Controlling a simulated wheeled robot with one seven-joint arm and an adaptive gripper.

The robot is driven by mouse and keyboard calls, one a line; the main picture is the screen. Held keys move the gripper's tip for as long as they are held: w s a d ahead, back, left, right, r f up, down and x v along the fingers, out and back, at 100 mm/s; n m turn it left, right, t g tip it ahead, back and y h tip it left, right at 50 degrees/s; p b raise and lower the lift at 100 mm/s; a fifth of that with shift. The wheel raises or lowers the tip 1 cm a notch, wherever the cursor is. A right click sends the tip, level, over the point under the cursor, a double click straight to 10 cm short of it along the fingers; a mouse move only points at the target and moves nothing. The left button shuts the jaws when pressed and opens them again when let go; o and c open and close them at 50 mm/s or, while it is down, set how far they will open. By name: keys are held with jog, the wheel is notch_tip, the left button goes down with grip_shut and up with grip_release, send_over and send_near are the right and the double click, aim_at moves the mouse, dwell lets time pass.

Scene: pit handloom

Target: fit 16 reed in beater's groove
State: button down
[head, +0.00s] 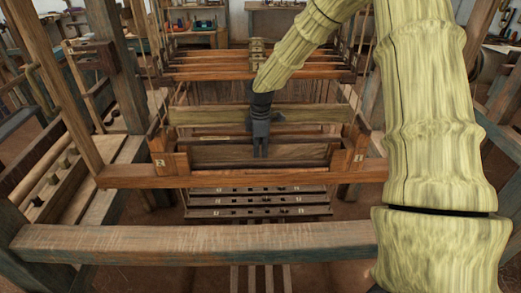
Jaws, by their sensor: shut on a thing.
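The beater (225,179) is a reddish-brown wooden frame across the middle of the head view, with a short upright post at each end and a long lower bar. My gripper (260,153) points down at the middle of the beater, between its posts. Its fingers are shut on a long, thin wooden strip (220,155), which looks like the 16 reed and lies level between the posts, just above the lower bar. I cannot read a number on it. The groove is hidden, so I cannot tell whether the strip sits in it.
A greenish plank (205,115) crosses just behind my gripper. Dark slatted bars (260,200) hang below the beater. A thick grey-brown beam (190,243) spans the front. Loom posts and cords stand on both sides, with several wooden shafts (215,68) behind.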

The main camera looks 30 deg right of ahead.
jog(key=c, duration=1.5)
grip_release()
jog(key=shift+o, duration=0.2)
notch_tip(320, 180, up, 12)
jog(key=shift+r, duration=0.1)
notch_tip(320, 180, up, 7)
jog(key=p, duration=0.6)
